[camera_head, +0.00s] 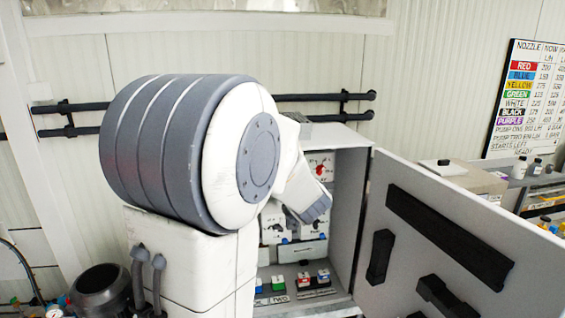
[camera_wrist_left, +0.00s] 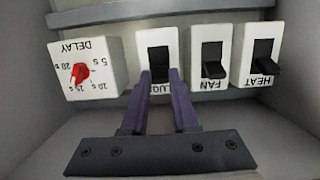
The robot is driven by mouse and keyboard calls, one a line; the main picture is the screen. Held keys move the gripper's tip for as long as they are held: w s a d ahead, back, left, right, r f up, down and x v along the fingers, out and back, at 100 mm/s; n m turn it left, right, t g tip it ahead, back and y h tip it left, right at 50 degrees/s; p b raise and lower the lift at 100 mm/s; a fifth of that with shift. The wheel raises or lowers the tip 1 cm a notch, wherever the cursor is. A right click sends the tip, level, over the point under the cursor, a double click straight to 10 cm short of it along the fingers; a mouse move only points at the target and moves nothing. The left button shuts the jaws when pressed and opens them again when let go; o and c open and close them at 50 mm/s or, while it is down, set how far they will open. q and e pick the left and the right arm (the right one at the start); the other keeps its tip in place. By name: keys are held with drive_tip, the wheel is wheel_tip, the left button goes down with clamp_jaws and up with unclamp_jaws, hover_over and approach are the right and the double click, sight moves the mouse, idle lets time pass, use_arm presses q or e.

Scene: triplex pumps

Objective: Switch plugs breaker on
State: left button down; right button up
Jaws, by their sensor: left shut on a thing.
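In the left wrist view, which is upside down, the plugs breaker (camera_wrist_left: 146,42) is a white plate with a black lever, its label partly hidden by my fingers. My left gripper (camera_wrist_left: 165,76) has its purple fingers close together at this lever, shut on it. The lever's exact position is hard to tell behind the fingertips. In the head view my left arm reaches into the open grey cabinet (camera_head: 345,205) and hides the gripper and this breaker. My right gripper is in neither view.
Beside the plugs breaker are the fan breaker (camera_wrist_left: 211,45), the heat breaker (camera_wrist_left: 262,50) and the delay dial (camera_wrist_left: 79,73). The open cabinet door (camera_head: 425,225) stands on the right. Coloured blocks (camera_head: 303,281) line the cabinet floor.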

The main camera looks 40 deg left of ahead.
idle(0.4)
use_arm(q)
drive_tip(key=c, duration=0.7)
unclamp_jaws()
drive_tip(key=b+v, duration=0.1)
drive_tip(key=v, duration=0.9)
drive_tip(key=shift+s+d+r, duration=0.1)
drive_tip(key=shift+s+r, duration=0.05)
drive_tip(key=shift+r, duration=0.05)
